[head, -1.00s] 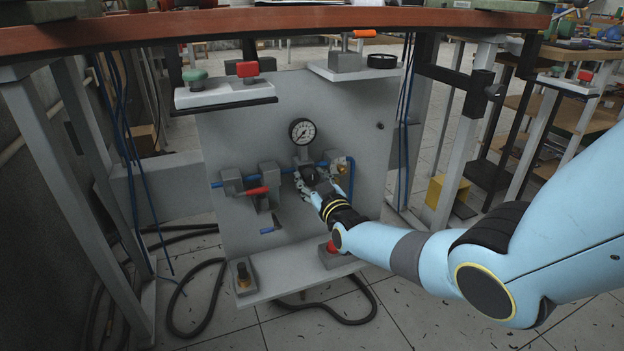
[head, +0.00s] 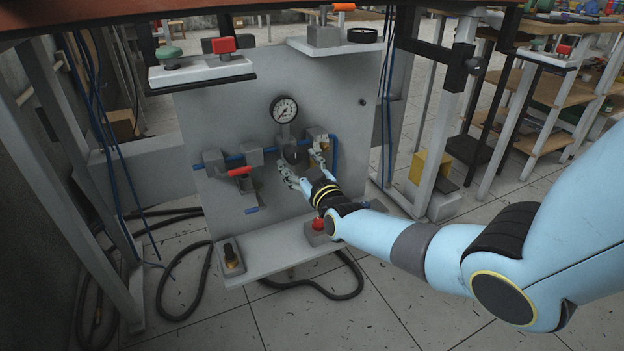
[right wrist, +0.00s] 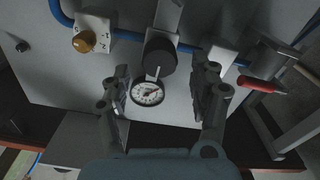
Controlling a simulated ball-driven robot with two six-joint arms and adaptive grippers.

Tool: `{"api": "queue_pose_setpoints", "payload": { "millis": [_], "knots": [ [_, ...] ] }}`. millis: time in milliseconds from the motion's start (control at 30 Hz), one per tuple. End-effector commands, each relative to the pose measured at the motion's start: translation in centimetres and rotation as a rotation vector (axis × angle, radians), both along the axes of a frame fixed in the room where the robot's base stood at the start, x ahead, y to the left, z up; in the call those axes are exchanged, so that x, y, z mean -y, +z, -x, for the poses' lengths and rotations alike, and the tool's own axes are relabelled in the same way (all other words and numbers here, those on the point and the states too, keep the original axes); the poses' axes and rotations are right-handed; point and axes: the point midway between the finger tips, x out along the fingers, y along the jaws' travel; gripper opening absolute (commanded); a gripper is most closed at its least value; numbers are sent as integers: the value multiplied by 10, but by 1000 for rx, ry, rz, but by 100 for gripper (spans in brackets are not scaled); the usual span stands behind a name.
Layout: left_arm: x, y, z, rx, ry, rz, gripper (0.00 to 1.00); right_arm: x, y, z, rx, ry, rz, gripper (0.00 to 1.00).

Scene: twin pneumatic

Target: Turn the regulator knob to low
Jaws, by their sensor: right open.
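The regulator knob (head: 292,155) is a dark round knob on the grey upright panel, just below the white-faced pressure gauge (head: 284,109). In the right wrist view, which is upside down, the knob (right wrist: 158,56) shows as a black cylinder beside the gauge (right wrist: 148,92). My right gripper (head: 302,165) is open in front of the panel, at the lower right of the knob. In the right wrist view its fingers (right wrist: 160,76) are spread to either side of the knob's line, with visible gaps and nothing held. My left gripper is not in view.
A red-handled valve (head: 240,171) sits left of the knob on the blue pipe (head: 210,164). A brass fitting (right wrist: 84,41) is on the other side. A lower shelf (head: 275,249) carries a red button (head: 319,223). The table edge (head: 150,22) overhangs above.

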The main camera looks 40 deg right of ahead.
Motion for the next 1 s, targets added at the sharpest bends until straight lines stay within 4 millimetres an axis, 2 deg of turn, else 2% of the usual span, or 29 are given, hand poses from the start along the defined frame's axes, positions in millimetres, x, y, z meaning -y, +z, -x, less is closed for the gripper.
{"api": "queue_pose_setpoints", "payload": {
  "millis": [33,200,400,600,1000],
  "knots": [
    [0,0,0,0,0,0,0,-3,-2,13,-2,1,-2,62],
    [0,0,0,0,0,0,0,-12,-2,50,-4,2,-1,62],
    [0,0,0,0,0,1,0,-19,-1,79,-3,1,-2,62],
    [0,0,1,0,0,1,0,-21,-1,87,-2,0,0,62],
    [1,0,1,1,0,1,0,-21,-1,86,-2,0,-1,62]
  ]
}}
